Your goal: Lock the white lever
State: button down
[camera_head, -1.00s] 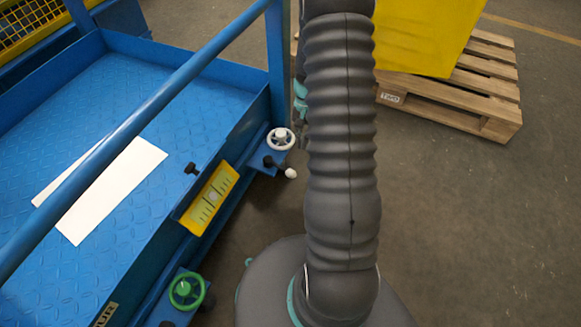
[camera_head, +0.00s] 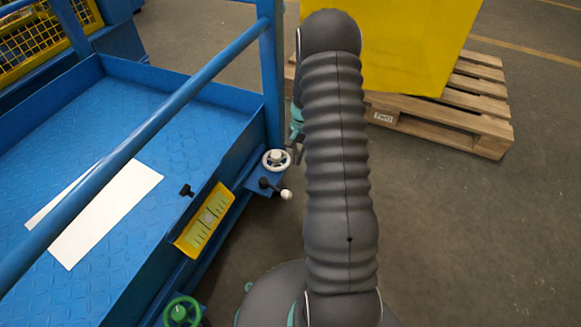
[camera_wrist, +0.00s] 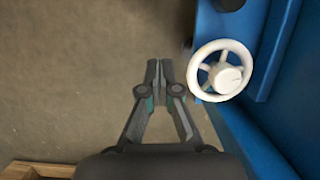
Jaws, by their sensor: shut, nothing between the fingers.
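The white lever (camera_head: 286,194), a short dark rod ending in a white ball knob, sticks out from the blue cart's corner, below a white handwheel (camera_head: 276,161). In the wrist view the white handwheel (camera_wrist: 221,71) is at the right, and I cannot make out the lever's white knob. My gripper (camera_wrist: 160,64) points over bare floor, to the left of the handwheel and apart from it. Its fingers are together and hold nothing. In the head view my arm hides most of the gripper; a small teal part shows beside the cart's corner post.
The blue cart (camera_head: 133,247) with its rail fills the left. A yellow level plate (camera_head: 205,220) and a green handwheel (camera_head: 182,312) are on its near side. A wooden pallet (camera_head: 485,95) with a yellow box (camera_head: 415,45) stands at the upper right. The floor at right is clear.

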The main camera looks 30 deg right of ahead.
aim_at(275, 188)
jog(key=s+a+f, duration=0.4)
jog(key=f, duration=0.3)
jog(key=shift+a+f+b, duration=0.15)
jog(key=shift+a+b, duration=0.15)
jog(key=shift+b, duration=0.05)
